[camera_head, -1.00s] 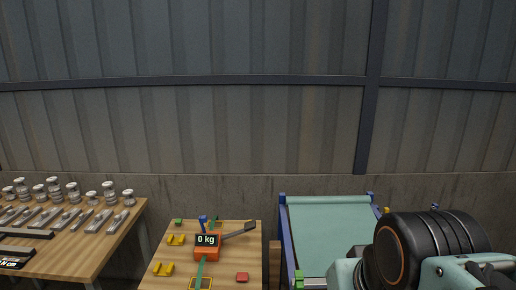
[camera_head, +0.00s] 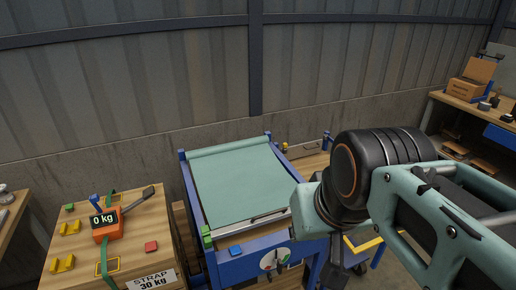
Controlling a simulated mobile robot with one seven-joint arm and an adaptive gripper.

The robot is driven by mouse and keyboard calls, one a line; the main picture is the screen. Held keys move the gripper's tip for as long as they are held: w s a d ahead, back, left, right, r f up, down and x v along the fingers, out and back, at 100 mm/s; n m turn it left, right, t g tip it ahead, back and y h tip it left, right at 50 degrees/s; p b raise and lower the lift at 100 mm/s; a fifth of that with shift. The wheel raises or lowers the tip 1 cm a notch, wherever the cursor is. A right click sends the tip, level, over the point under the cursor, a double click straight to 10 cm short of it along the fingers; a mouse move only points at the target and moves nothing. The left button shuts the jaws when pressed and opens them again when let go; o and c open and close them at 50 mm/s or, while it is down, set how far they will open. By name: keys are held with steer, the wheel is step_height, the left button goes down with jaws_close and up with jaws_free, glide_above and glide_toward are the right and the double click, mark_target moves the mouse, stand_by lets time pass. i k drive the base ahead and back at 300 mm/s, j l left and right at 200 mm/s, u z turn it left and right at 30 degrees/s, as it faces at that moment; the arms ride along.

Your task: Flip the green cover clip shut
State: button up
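A small green clip (camera_head: 206,236) sits at the near left corner of a blue frame (camera_head: 196,207). A teal cover sheet (camera_head: 240,185) lies across that frame. I cannot tell from this distance whether the clip is open or shut. My arm, teal and black, reaches in from the right beside the frame's right side. My gripper is not visible, and the clip is well left of the arm.
A blue block (camera_head: 236,250) and a round dial (camera_head: 275,260) are on the frame's front. A cardboard box (camera_head: 470,80) stands on a right-hand bench.

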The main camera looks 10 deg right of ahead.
mark_target(207, 243)
steer(key=k+j, duration=0.2)
steer(key=j, duration=0.15)
steer(key=k+j, duration=0.15)
steer(key=j, duration=0.2)
steer(key=k+j+z, duration=0.1)
steer(key=j, duration=0.25)
steer(key=i, duration=0.15)
steer(key=k+j, duration=0.1)
steer(key=k, duration=0.2)
